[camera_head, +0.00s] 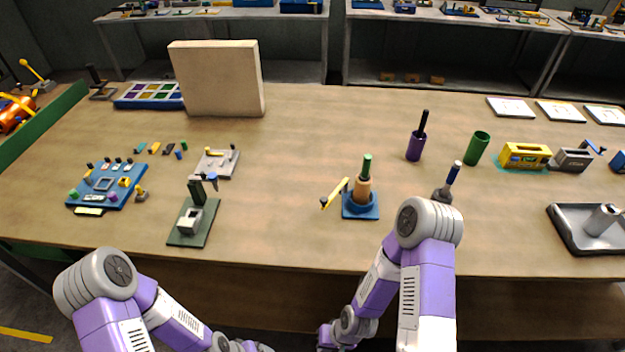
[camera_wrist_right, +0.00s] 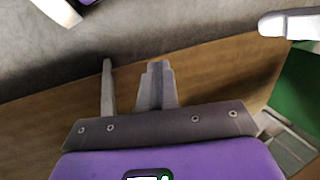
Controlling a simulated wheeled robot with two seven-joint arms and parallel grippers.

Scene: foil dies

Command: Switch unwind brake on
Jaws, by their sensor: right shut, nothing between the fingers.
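A blue base (camera_head: 361,212) stands near the middle front of the table in the head view, carrying a tan roll (camera_head: 363,190) on an upright with a green top (camera_head: 367,164). A yellow lever (camera_head: 335,193) with a dark end sticks out at its left, tilted. I cannot tell for sure that this lever is the unwind brake. My left gripper is not visible; only my left arm shows.
A dark green fixture (camera_head: 190,236) stands left of the blue base and a grey tray (camera_head: 572,242) lies at the right. A purple cup (camera_head: 414,147), a green cup (camera_head: 476,148) and a yellow box (camera_head: 525,156) stand behind. The table between fixture and base is clear.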

